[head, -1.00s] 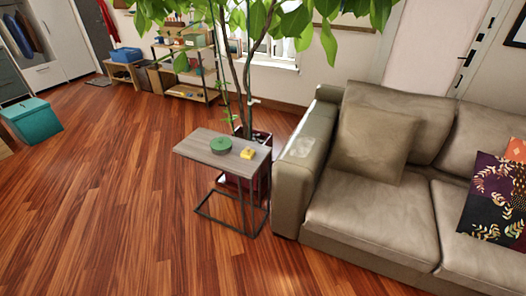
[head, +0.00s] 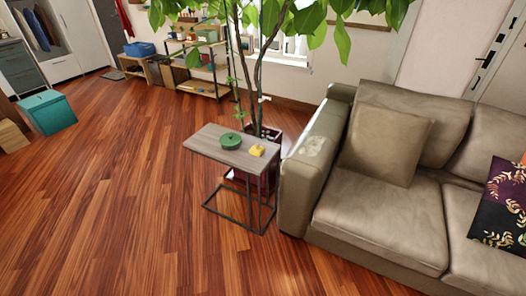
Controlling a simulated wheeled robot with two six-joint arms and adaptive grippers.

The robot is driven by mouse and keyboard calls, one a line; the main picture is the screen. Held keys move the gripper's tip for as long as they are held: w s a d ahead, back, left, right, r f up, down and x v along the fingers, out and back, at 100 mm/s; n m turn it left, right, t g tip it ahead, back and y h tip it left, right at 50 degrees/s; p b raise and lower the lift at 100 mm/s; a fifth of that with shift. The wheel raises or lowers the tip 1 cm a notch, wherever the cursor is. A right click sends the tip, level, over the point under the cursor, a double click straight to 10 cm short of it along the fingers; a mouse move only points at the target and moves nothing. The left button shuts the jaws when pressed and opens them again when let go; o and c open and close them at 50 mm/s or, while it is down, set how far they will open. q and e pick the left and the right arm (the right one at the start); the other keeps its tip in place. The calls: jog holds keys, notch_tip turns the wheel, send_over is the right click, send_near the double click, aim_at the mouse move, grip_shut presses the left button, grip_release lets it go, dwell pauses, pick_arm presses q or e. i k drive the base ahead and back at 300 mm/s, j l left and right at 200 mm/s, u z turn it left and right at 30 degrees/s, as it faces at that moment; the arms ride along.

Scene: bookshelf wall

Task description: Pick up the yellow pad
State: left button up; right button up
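A small yellow object (head: 257,150), which looks like the yellow pad, lies on a small side table (head: 208,144) with a grey wood top and a dark metal frame. A round green object (head: 231,141) lies to its left on the same top, a little apart. The table stands beside the left arm of the sofa. Neither of my grippers shows in the head view.
A beige sofa (head: 372,226) fills the right side. A potted plant (head: 268,135) stands right behind the table, its leaves hanging above. A teal box (head: 48,113) and shelves (head: 205,70) are farther back. The wooden floor (head: 120,210) left and front is clear.

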aim_at(258, 150)
jog(key=i+j+z, duration=0.2)
jog(key=z, duration=0.2)
jog(key=i+j+z, duration=0.1)
jog(key=j+z, duration=0.25)
jog(key=i+j+z, duration=0.15)
jog(key=j+z, duration=0.25)
jog(key=i+j+z, duration=0.2)
jog(key=j, duration=1.1)
jog(key=i+j+z, duration=0.15)
jog(key=j, duration=1.2)
jog(key=i+j+z, duration=0.2)
jog(key=j, duration=1.15)
jog(key=k+l, duration=0.05)
jog(key=k, duration=0.1)
